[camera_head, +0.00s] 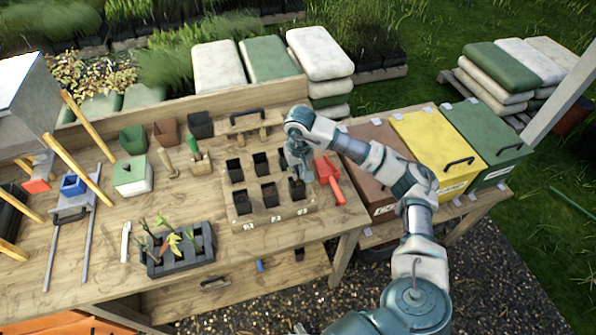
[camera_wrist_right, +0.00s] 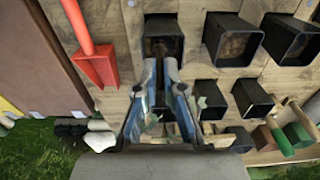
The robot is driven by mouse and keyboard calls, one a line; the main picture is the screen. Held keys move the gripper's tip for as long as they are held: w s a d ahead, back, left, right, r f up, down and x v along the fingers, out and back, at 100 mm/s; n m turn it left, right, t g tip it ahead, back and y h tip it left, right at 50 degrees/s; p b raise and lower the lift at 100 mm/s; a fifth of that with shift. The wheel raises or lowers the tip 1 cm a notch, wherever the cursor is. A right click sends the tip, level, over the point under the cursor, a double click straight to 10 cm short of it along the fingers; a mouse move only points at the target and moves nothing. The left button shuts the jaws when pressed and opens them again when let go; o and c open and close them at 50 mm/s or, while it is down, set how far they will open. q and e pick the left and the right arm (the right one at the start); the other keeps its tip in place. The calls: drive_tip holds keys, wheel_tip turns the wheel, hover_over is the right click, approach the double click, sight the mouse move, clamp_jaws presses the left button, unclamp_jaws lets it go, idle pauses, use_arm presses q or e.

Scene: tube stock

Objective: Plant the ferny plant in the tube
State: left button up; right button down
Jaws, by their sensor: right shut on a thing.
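My right gripper (camera_head: 297,158) is above the right end of the wooden tube rack (camera_head: 240,222), at the back row. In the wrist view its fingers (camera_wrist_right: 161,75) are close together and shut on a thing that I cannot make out. They hide most of the tube beneath them. The front right tube (camera_wrist_right: 162,38) stands just beyond the fingertips, dark inside. Several black square tubes stand in two rows. A dark seedling tray (camera_head: 180,268) at the front left holds several small plants; I cannot tell which is ferny. My left gripper is out of view.
A red trowel (camera_head: 330,180) lies right of the rack and also shows in the wrist view (camera_wrist_right: 92,62). Brown, yellow (camera_head: 430,150) and green boxes stand further right. A green-handled tool (camera_head: 194,150) stands behind the rack's left side. Bare bench lies between rack and tray.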

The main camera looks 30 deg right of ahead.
drive_tip(key=shift+f+b, duration=0.2)
drive_tip(key=shift+b, duration=0.1)
idle(0.8)
drive_tip(key=c, duration=1.2)
unclamp_jaws()
drive_tip(key=c, duration=0.5)
drive_tip(key=shift+r+p, duration=2.65)
drive_tip(key=shift+r, duration=1.9)
drive_tip(key=shift+a+f, duration=0.1)
